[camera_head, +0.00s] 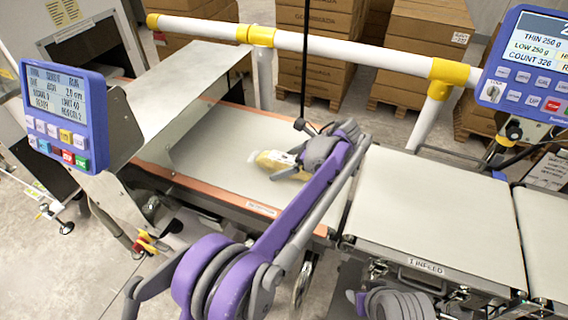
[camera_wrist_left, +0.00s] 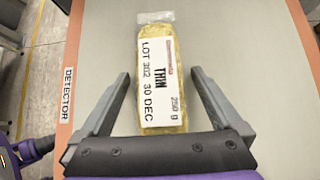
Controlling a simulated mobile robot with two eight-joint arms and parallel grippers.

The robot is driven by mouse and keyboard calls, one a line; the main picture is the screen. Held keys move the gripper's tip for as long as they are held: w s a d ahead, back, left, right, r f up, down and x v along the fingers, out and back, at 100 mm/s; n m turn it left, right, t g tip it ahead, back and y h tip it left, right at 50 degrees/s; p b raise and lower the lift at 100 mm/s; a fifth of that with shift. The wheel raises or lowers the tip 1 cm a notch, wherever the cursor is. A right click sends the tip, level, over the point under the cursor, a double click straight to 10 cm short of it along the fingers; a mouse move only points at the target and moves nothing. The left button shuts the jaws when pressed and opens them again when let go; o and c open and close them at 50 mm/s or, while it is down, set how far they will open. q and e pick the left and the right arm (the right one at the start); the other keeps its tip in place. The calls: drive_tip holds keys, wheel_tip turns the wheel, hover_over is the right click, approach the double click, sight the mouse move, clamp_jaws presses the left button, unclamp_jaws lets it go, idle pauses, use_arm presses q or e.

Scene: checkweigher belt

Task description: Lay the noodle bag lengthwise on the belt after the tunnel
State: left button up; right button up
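The noodle bag (camera_head: 272,162), clear with yellow noodles, is on the pale belt (camera_head: 225,150) right of the metal hood. In the left wrist view the bag (camera_wrist_left: 162,75) shows a white label reading THIN, 250 g, LOT 302, 30 DEC. Its long side runs roughly along the belt. My left gripper (camera_head: 288,153) is over the bag's right part. In the left wrist view the gripper (camera_wrist_left: 160,76) is open, a finger on each side of the bag with visible gaps. Its palm hides the bag's near end. My right gripper does not show; only a grey arm part (camera_head: 398,303) does, low in the picture.
A slanted metal hood (camera_head: 165,80) stands over the belt's left part. The infeed belt (camera_head: 435,215) to the right is empty. A white and yellow rail (camera_head: 330,45) runs behind. Control panels stand at left (camera_head: 65,115) and right (camera_head: 525,70). Stacked cartons (camera_head: 425,40) are beyond.

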use_arm(q)
drive_tip(key=shift+r, duration=0.1)
drive_tip(key=shift+r, duration=0.3)
drive_tip(key=p+v, duration=0.1)
drive_tip(key=v, duration=1.1)
drive_tip(key=shift+f, duration=0.1)
drive_tip(key=shift+a, duration=0.15)
drive_tip(key=s+a+f+n+g+h, duration=0.1)
drive_tip(key=s+a+n+h, duration=0.1)
drive_tip(key=s+a+n, duration=0.5)
drive_tip(key=s+a+f+n+h, duration=0.2)
drive_tip(key=s+a+n+h, duration=0.15)
drive_tip(key=a, duration=0.75)
drive_tip(key=s+a+f+n+t+h, duration=0.1)
drive_tip(key=s+a+f+n, duration=0.1)
drive_tip(key=s, duration=0.4)
drive_tip(key=s+a+f+n+h, duration=0.1)
drive_tip(key=s+a+f+n, duration=0.2)
drive_tip(key=s+f+n, duration=0.2)
drive_tip(key=s+a+f+n+t+h, duration=0.1)
drive_tip(key=s+f+n, duration=0.3)
drive_tip(key=s, duration=0.4)
drive_tip(key=shift+s+a+n+t, duration=0.35)
drive_tip(key=shift+a+n, duration=0.1)
drive_tip(key=shift+a, duration=0.2)
